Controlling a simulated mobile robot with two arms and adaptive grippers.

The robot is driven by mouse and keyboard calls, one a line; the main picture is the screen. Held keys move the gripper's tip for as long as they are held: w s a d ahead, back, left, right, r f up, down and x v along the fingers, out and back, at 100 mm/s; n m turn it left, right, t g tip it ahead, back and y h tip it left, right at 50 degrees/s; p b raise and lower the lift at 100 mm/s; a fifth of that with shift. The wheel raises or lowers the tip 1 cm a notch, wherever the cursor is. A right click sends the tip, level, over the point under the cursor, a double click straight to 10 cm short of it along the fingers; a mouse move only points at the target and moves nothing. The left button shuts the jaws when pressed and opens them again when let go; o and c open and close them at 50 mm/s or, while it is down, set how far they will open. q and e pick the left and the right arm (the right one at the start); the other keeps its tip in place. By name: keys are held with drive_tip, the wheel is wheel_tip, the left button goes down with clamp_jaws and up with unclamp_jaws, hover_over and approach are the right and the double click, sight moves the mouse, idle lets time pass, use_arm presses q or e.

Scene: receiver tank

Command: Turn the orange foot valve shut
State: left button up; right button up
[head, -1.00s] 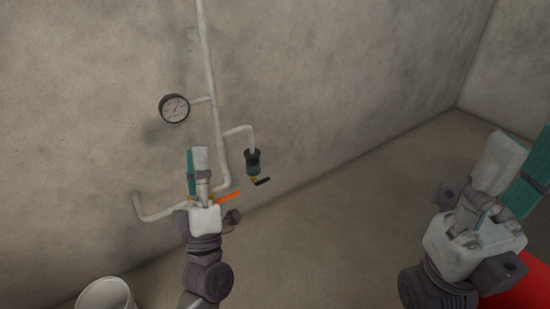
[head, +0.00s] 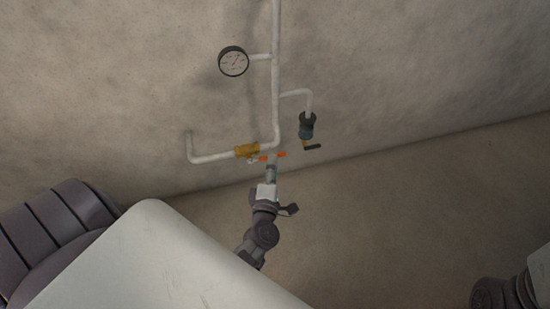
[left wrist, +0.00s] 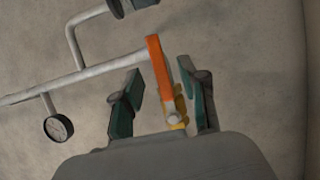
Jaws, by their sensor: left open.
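The foot valve has a yellow-brass body (head: 247,151) on the low white pipe near the foot of the wall. Its orange lever (head: 281,154) sticks out to the right of the body, partly hidden by my left gripper (head: 271,166). In the left wrist view the orange lever (left wrist: 158,65) stands between the two spread fingers of my left gripper (left wrist: 160,98). The yellow body (left wrist: 180,112) shows behind it, close to the right finger. I cannot tell whether a finger touches the lever. Only my right wrist shows at the lower right edge; its fingers are out of frame.
A round gauge (head: 233,61) sits on a branch left of the upright white pipe (head: 275,80). A right-hand branch ends in a dark fitting (head: 306,125) with a small black lever (head: 312,147), close to the orange one. The floor (head: 400,220) to the right is clear.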

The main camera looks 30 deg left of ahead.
use_arm(q)
drive_tip(key=shift+b+x, duration=0.35)
drive_tip(key=shift+x, duration=1.85)
drive_tip(key=shift+c, duration=0.4)
clamp_jaws()
